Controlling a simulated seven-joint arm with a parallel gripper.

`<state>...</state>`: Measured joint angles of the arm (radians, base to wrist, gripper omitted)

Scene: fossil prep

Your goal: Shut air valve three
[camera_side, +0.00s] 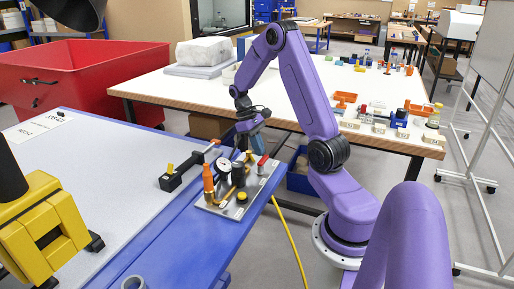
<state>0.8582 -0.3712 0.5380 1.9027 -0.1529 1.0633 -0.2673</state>
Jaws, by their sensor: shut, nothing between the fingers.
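The air valve panel is a grey plate (222,208) on the right edge of the blue table, carrying brass fittings, dark cylinders and a white-faced gauge (224,166). An orange-handled part (208,178) stands upright at its left, and a red handle (263,161) stands at its right. I cannot tell which of these is valve three, as no numbers are legible. My gripper (243,151) is shut and empty, pointing down over the far part of the panel. Its fingertips are small and partly lost among the fittings, so I cannot tell whether they touch anything.
A black clamp-like tool with a red tip (188,166) lies left of the panel. A yellow device (42,232) stands at the front left. A red bin (75,82) and a white bench (165,84) stand behind. A yellow hose (290,240) hangs off the table's right edge.

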